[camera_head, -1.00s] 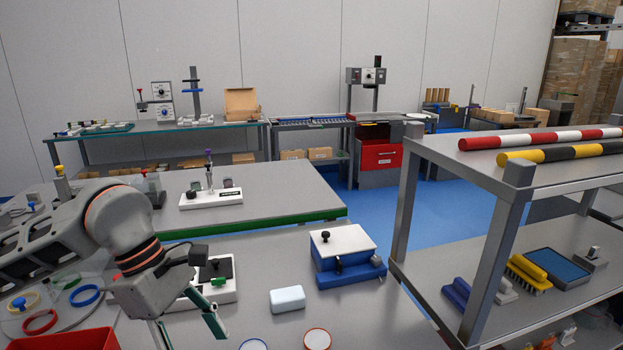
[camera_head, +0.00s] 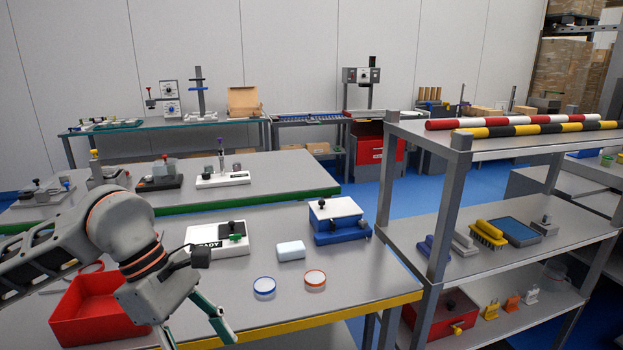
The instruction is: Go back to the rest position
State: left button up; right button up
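My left gripper (camera_head: 196,325) hangs at the lower left, in front of the near table's yellow front edge. Its two teal-edged fingers point down and stand apart, with nothing visible between them. The lower part of the gripper is close to the picture's bottom edge. My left arm comes in from the left and passes over the near table (camera_head: 345,270). My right gripper is not in the picture.
A red bin (camera_head: 88,312) stands by my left arm. A white device (camera_head: 217,240), a white block (camera_head: 291,250), two round lids (camera_head: 264,286) and a blue-white box (camera_head: 337,219) are on the near table. A grey shelf (camera_head: 455,152) stands at the right.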

pick_arm(q)
jog(key=s+d+r+n+g+h, duration=0.1)
jog(key=d+r+n+h, duration=0.15)
jog(key=d+h, duration=0.3)
jog(key=s+d+r+n+h, duration=0.1)
jog(key=s+d+n+h, duration=0.1)
jog(key=d+n+h, duration=0.3)
jog(key=s+d+r+n+g+h, duration=0.1)
jog(key=d+r+h, duration=0.15)
jog(key=d, duration=0.45)
jog(key=w+a+f+n+t+h, duration=0.3)
jog(key=w+n+t, duration=0.6)
jog(key=n+t, duration=0.8)
jog(key=w+a+f+n+t+y, duration=0.1)
jog(key=a+f+n+t+y, duration=0.1)
jog(key=a+f+n+y, duration=0.45)
jog(key=w+a+f+n+t+y, duration=0.1)
jog(key=a+f+n+y, duration=0.3)
jog(key=f+n, duration=0.5)
jog(key=s+a+f+n+g+y, duration=0.3)
jog(key=s+f, duration=0.4)
jog(key=f, duration=0.4)
jog(key=s+a+f+n+g+y, duration=0.3)
jog(key=s+a+f+n+y, duration=0.2)
jog(key=f, duration=0.7)
jog(key=s+n, duration=0.2)
jog(key=n, duration=0.1)
jog(key=shift+n, duration=0.3)
jog(key=shift+a, duration=0.1)
